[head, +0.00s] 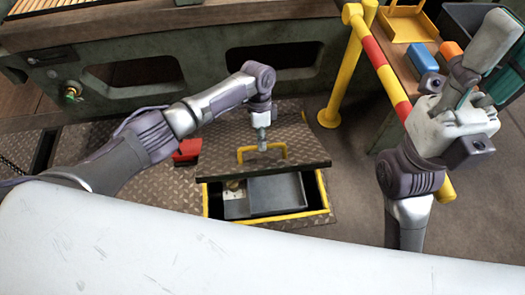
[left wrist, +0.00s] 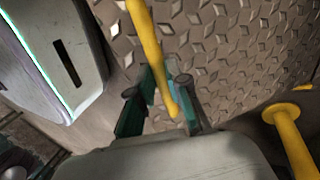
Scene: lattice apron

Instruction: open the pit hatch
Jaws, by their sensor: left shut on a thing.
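The pit hatch (head: 302,143) is a brown diamond-plate lid with a yellow bar handle (head: 279,148). Its near edge stands raised above the pit opening (head: 315,200), which has a yellow rim. My left gripper (head: 262,146) is shut on the handle from above. In the left wrist view the yellow handle (left wrist: 148,40) passes between the teal fingers of the left gripper (left wrist: 160,108), with the diamond plate behind it. My right gripper (head: 480,75) is held up at the right, away from the hatch; its finger gap is not clear.
A grey tray (head: 276,193) shows inside the open pit. A yellow post (head: 346,75) and a red-and-yellow rail (head: 385,72) stand to the right. A green machine frame (head: 205,68) runs behind the hatch. A red object (head: 187,150) lies left of the hatch.

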